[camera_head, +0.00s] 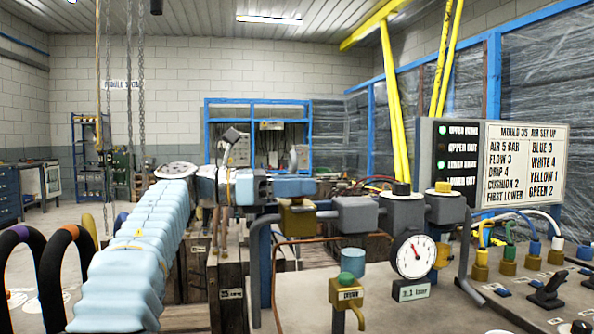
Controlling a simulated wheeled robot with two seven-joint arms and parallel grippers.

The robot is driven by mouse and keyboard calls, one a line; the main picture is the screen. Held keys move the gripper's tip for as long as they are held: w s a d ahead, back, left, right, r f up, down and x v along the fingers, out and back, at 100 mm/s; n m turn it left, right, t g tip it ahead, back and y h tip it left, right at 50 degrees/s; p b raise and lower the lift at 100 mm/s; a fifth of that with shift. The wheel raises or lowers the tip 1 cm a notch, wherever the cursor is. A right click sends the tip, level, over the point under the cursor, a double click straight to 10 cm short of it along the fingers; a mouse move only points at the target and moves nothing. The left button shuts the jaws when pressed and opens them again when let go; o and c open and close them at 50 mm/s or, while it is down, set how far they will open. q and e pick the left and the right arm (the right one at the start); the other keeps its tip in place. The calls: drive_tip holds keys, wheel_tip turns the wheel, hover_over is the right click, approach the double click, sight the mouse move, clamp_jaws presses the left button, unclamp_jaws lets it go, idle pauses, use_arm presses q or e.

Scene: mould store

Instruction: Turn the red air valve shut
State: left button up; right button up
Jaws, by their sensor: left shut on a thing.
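My left gripper (300,187) reaches in from the left at the end of a light blue sleeved arm. It is shut just above a brass valve body (297,220) on the air pipe. The fingers hide what they hold, which from its place is the handle of the red air valve; no red part of it shows clearly. I cannot tell the handle's angle. A round gauge (413,256) with a red needle stands right of the valve, over a plate reading 3.1 bar. My right gripper is not in view.
Grey pipe blocks (356,215) and regulators with black and yellow knobs (443,187) stand right of the valve. A brass drain tap with a green top (346,292) sits below. Several coloured hose fittings and a black lever (548,292) are on the bench at right.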

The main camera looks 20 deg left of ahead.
use_arm(q)
drive_tip(key=shift+m+g+h+p, duration=0.4)
drive_tip(key=shift+g+p, duration=0.05)
drive_tip(key=shift+g, duration=0.05)
drive_tip(key=o, duration=0.9)
drive_tip(key=v, duration=1.2)
drive_tip(key=shift+o, duration=0.3)
